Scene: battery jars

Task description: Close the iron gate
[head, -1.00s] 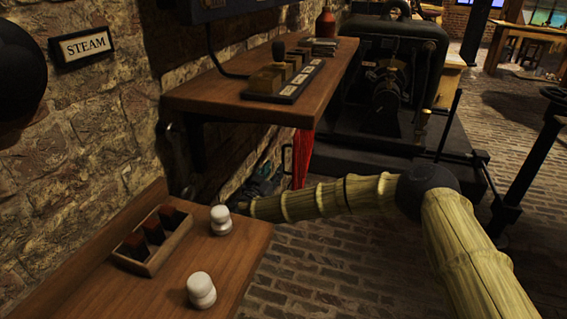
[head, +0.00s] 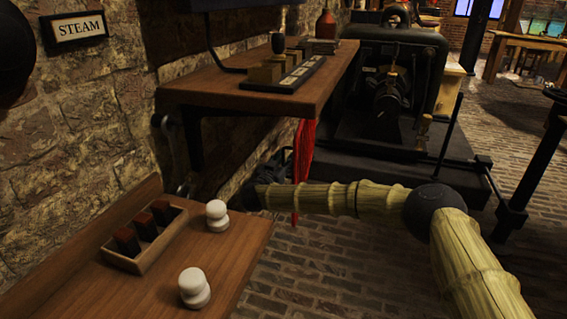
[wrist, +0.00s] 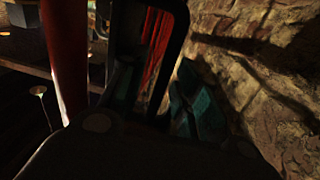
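I cannot pick out the iron gate for certain. A dark frame with a rounded corner (wrist: 182,22) stands ahead of my gripper in the wrist view, with red strands seen through it. My gripper (wrist: 160,98) shows two teal finger parts set apart, one on each side of the lower frame. I cannot tell whether they touch it. In the head view my gripper (head: 268,181) is small and dark, low beside the stone wall, past the shelf's near end. It is partly hidden by my arm and the desk.
A wooden desk (head: 235,262) with white knobs (head: 194,287) and a small tray (head: 143,243) is in front. A wooden shelf (head: 205,96) overhangs my gripper, and red strands (head: 303,150) hang nearby. A dark machine (head: 390,85) stands behind. Brick floor (head: 350,270) is open.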

